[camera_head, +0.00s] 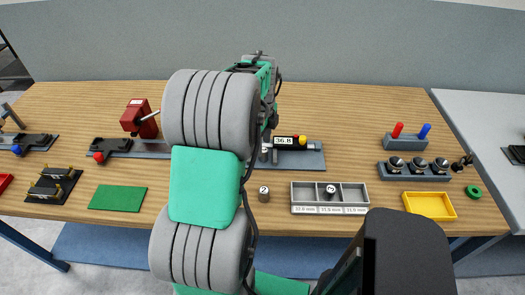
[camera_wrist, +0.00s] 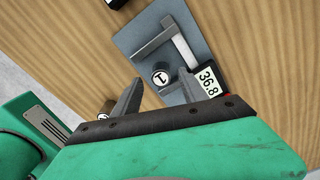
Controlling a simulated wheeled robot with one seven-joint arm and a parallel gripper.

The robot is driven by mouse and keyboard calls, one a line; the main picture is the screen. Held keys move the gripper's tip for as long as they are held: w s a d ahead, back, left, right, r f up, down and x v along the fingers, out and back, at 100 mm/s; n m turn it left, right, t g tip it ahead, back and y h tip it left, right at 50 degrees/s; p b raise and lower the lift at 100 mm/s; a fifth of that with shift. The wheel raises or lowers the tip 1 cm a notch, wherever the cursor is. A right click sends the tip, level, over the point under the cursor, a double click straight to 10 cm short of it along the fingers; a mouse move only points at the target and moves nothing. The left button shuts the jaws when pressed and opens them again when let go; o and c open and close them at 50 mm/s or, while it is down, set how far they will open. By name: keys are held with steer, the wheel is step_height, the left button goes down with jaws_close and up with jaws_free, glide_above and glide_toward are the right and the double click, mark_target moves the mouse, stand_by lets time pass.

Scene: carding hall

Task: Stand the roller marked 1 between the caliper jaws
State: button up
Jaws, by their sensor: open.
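The roller marked 1 (camera_wrist: 160,76) stands upright on the grey caliper plate (camera_wrist: 152,22) in the wrist view. My gripper (camera_wrist: 160,78) is open, with one finger on each side of this roller; I cannot tell whether either touches it. One caliper jaw (camera_wrist: 153,44) lies just beyond the roller, with a small gap in the picture. The caliper display (camera_wrist: 208,82) reads 36.8, also in the head view (camera_head: 284,141). There my arm hides the gripper.
A roller marked 2 (camera_head: 263,193) stands on the table, in front of the plate. A three-compartment tray (camera_head: 298,190) holds a roller (camera_head: 330,189) in its middle compartment. A green mat (camera_head: 118,198), a yellow tray (camera_head: 429,206) and a rack of knobs (camera_head: 414,170) lie at the sides.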

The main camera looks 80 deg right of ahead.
step_height(320, 180, up, 8)
steer(key=w+a+r+n+h, duration=0.1)
steer(key=w+a+n, duration=0.75)
steer(key=w, duration=0.25)
steer(key=w+a+r+n, duration=0.1)
steer(key=w+a+n, duration=0.6)
steer(key=w+a, duration=0.25)
steer(key=w+a+f+n+t, duration=0.1)
steer(key=a+f+n, duration=0.1)
steer(key=a+n, duration=0.9)
steer(key=w+a+f+n+t+y, duration=0.1)
steer(key=w+a+n+t, duration=0.1)
steer(key=a+n, duration=0.9)
steer(key=a, duration=0.7)
steer(key=shift+w+a+f+n+b, duration=0.25)
steer(key=shift+f+n+b, duration=0.1)
steer(key=shift+f, duration=0.05)
